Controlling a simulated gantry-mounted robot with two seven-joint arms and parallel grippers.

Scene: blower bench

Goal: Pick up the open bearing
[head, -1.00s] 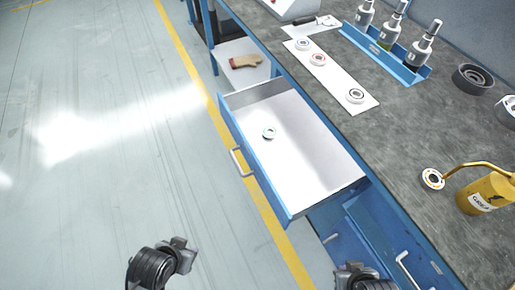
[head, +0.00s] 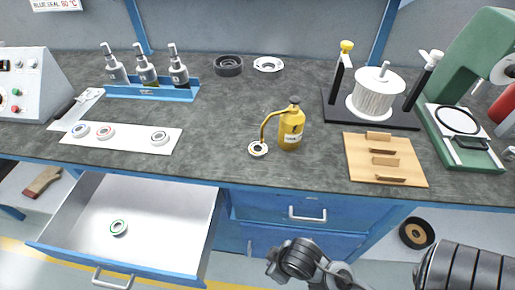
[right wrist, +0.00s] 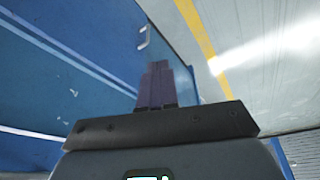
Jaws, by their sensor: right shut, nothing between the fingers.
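Several ring bearings are in the head view, and I cannot tell for sure which is the open one. A green-ringed bearing (head: 118,228) lies in the pulled-out drawer. A blue-ringed bearing (head: 80,130), a red-ringed bearing (head: 105,132) and a dark-ringed bearing (head: 160,137) lie on a white mat (head: 128,144). Another bearing (head: 257,149) lies under the oil can's spout. My right gripper (right wrist: 155,85) is shut and empty in the right wrist view, with the blue cabinet front and floor beyond. No fingertips of my left gripper show.
The open drawer (head: 165,215) juts from the bench at left. A yellow oil can (head: 291,132), a blue bottle rack (head: 150,93), a wooden slotted board (head: 360,160) and a black fixture (head: 400,115) stand on the bench. Bare bench top lies left of the oil can.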

